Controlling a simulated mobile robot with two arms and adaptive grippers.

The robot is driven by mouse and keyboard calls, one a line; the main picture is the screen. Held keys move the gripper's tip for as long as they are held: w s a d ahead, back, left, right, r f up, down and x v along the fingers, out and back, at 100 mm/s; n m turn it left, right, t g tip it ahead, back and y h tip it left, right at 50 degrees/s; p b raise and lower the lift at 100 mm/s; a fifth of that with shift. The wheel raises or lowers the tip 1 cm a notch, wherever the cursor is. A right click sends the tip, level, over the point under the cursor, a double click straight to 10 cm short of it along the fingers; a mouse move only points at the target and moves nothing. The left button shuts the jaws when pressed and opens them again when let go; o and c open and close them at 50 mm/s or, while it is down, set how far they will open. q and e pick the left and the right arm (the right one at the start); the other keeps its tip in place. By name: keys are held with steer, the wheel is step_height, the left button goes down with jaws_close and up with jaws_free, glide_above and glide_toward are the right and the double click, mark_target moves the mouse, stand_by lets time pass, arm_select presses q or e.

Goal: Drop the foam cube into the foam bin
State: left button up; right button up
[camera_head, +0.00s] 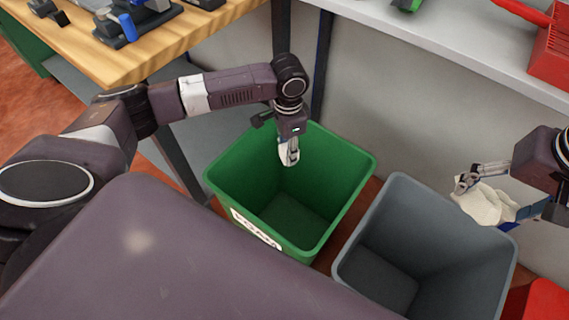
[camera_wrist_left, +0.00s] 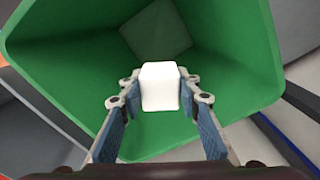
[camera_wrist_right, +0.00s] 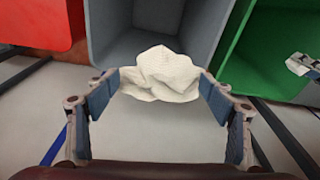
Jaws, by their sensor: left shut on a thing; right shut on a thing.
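The white foam cube (camera_wrist_left: 160,86) is between the fingertips of my left gripper (camera_wrist_left: 160,100), which is shut on it. In the head view my left gripper (camera_head: 289,150) points down over the open mouth of the green foam bin (camera_head: 350,190), with the cube mostly hidden by the fingers. The bin has a white label (camera_head: 257,229) on its front, and its floor looks empty. My right gripper (camera_wrist_right: 160,90) is shut on a crumpled off-white cloth or paper (camera_wrist_right: 160,74). In the head view this crumpled thing (camera_head: 485,204) hangs at the back right rim of the grey bin.
The grey bin (camera_head: 405,190) stands right of the green bin and looks empty. A red bin (camera_wrist_right: 40,22) is beyond it. A wooden table (camera_head: 130,62) is at the upper left. A light shelf (camera_head: 450,45) with a red crate (camera_head: 553,60) runs along the back right.

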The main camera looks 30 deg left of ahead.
arm_select(q)
steer(key=shift+f+b, duration=2.3)
steer(key=shift+b, duration=0.6)
steer(key=shift+r, duration=0.1)
steer(key=o, duration=0.7)
steer(key=shift+o, duration=0.2)
step_height(320, 180, up, 12)
